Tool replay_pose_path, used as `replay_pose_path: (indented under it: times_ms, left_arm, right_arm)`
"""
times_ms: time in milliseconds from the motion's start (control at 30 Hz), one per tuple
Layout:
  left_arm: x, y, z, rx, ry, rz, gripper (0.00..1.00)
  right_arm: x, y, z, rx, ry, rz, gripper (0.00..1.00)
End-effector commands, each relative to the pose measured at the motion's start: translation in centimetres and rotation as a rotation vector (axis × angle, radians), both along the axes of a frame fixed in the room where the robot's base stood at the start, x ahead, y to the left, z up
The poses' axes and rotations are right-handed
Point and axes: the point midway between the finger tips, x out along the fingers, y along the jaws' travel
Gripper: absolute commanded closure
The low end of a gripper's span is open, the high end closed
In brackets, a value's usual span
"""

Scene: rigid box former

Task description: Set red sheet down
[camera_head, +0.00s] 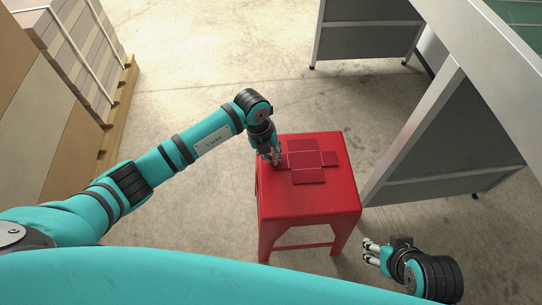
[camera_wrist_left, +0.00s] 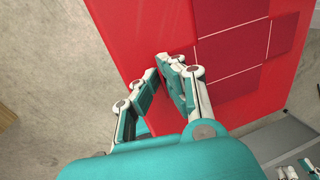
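The red sheet (camera_head: 304,160) is a dark red, cross-shaped flat blank with pale crease lines. It lies over the top of the red stool (camera_head: 310,203) and looks flat on it or very close to it. My left gripper (camera_head: 276,160) is at the sheet's left flap. In the left wrist view, its fingertips (camera_wrist_left: 163,62) are close together at the edge of the sheet (camera_wrist_left: 232,55) and look shut on the flap, though the fingers partly hide the contact. My right gripper (camera_head: 368,251) is open and empty, to the right of the stool's front.
A grey-panelled metal table frame (camera_head: 425,150) stands close to the right of the stool. Another grey panel (camera_head: 365,42) stands behind. Stacked cartons on a pallet (camera_head: 118,105) are at the left. The concrete floor between pallet and stool is clear.

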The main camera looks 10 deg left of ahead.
Motion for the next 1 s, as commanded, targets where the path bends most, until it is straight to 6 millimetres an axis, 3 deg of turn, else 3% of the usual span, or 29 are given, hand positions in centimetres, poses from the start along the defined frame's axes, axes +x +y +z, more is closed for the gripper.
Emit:
replay_pose_path:
  times_ms: [467,600,900,1000]
  left_arm:
    - [0.0,0.0,-0.4,-0.001,0.0,0.0,1.0]
    - [0.0,0.0,-0.3,-0.001,0.0,0.0,0.85]
    - [0.0,0.0,-0.2,0.0,0.0,0.0,0.85]
    - [0.0,0.1,0.5,0.0,-0.001,0.0,0.85]
  right_arm:
    - [0.7,0.2,0.2,0.007,-0.035,0.002,0.6]
    - [0.9,0.2,0.3,0.008,-0.041,0.003,0.6]
    - [0.8,0.2,0.3,0.007,-0.036,0.002,0.6]
    - [-0.2,0.0,0.2,-0.001,0.01,0.001,0.6]
